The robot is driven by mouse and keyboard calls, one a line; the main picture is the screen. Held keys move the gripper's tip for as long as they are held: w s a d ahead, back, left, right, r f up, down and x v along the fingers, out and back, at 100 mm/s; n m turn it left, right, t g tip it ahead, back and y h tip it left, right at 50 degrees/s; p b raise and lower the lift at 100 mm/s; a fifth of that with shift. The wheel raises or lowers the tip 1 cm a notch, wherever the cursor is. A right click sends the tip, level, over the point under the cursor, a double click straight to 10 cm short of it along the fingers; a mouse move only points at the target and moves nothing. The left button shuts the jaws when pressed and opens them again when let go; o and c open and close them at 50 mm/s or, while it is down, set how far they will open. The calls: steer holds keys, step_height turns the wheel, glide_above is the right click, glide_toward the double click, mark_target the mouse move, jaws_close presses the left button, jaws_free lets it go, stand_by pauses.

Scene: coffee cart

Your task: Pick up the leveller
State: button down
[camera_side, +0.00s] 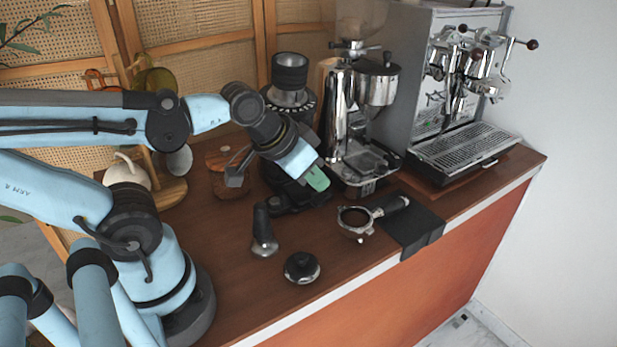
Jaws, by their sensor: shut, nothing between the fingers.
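The leveller (302,267), a low round puck with a black top and a shiny metal rim, sits on the wooden counter (225,285) near its front edge. My gripper (318,180) has green fingertips and is shut and empty. It is above the counter, behind the leveller in the picture and apart from it. The leveller is in full view with nothing over it.
A black-handled tamper (264,235) stands left of the leveller. A portafilter (355,219) lies to the right, its handle over a black mat (418,232). A chrome grinder (337,105) and an espresso machine (400,90) stand behind.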

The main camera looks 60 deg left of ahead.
steer(key=c, duration=1.8)
jaws_free()
steer(key=o, duration=1.6)
steer(key=shift+o, duration=0.2)
steer(key=n+g, duration=0.5)
steer(key=g, duration=0.2)
glide_above(302, 256)
steer(key=shift+w+d+f, duration=0.1)
steer(key=shift+d+f, duration=0.05)
steer(key=shift+f, duration=3.65)
steer(key=shift+a+f, duration=0.2)
steer(key=shift+f, duration=2.45)
